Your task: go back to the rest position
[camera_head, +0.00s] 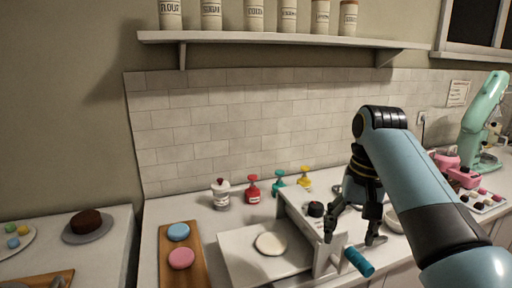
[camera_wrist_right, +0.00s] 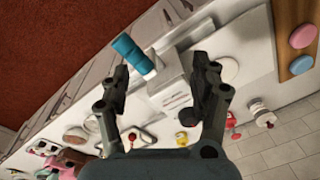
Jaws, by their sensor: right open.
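My right gripper (camera_head: 352,236) is in the right half of the head view, fingers pointing down and spread apart with nothing between them. It hangs over a white box-like device with a blue-teal handle (camera_head: 359,262); I cannot tell whether it touches it. In the right wrist view the two dark fingers of the right gripper (camera_wrist_right: 160,68) are wide apart, with the teal handle (camera_wrist_right: 133,54) beyond them. My left gripper is not in view.
A white board (camera_head: 238,255) bears a cream disc (camera_head: 270,243). A wooden board (camera_head: 190,262) bears a blue and a pink disc. Colored dispensers (camera_head: 253,190) stand behind. A brown cake (camera_head: 86,222) sits at left. A green mixer (camera_head: 484,120) stands at far right. A shelf (camera_head: 280,38) hangs above.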

